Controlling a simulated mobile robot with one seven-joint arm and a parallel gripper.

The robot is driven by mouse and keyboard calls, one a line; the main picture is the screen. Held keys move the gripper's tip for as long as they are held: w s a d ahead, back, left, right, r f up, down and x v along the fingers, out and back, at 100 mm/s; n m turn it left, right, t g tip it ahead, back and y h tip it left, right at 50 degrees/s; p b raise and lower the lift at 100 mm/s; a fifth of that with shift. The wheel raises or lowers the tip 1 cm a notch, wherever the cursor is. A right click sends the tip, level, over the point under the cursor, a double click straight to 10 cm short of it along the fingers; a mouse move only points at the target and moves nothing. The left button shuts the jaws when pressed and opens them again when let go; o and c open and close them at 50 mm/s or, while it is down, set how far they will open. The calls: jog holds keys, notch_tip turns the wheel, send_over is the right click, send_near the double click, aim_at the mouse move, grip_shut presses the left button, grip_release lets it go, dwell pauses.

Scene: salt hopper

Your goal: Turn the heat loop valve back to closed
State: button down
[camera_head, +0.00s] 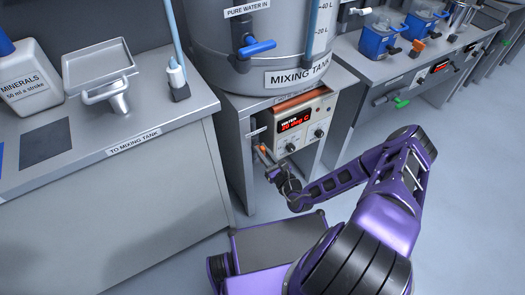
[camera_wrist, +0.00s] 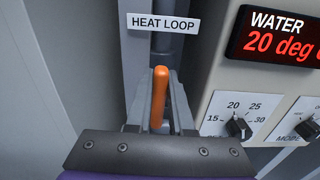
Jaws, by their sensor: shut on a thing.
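The heat loop valve's orange lever (camera_wrist: 160,92) stands upright in the wrist view, below the HEAT LOOP label (camera_wrist: 163,23). My gripper (camera_wrist: 161,78) has its two grey fingers on either side of the lever and is shut on it. In the head view, my gripper (camera_head: 265,156) reaches into the left side of the recess under the mixing tank, and only a small orange bit of the lever (camera_head: 262,148) shows. The valve body is mostly hidden behind the lever and fingers. The pipe (camera_wrist: 164,45) runs vertically behind the label.
The control box (camera_head: 303,122), its red display reading WATER 20 deg C, stands close right of my gripper; its knob (camera_wrist: 238,127) is near the fingers. A cabinet wall is close on the left. The mixing tank (camera_head: 270,45) stands above. The floor to the right is open.

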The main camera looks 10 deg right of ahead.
jog(key=shift+m, duration=0.3)
jog(key=m, duration=0.3)
jog(key=shift+w+d+m, duration=0.1)
jog(key=shift+d+m, duration=0.2)
jog(key=shift+d, duration=0.1)
jog(key=shift+w+d+f+m, duration=0.1)
jog(key=shift+d+f+m, duration=0.2)
jog(key=shift+m, duration=1.85)
jog(key=shift+w+d+f+m, duration=0.1)
jog(key=shift+f+m, duration=0.3)
jog(key=shift+m, duration=1.8)
jog(key=shift+d+f+m, duration=0.2)
jog(key=shift+f+m, duration=0.15)
jog(key=shift+m, duration=1.8)
jog(key=c, duration=0.8)
grip_release()
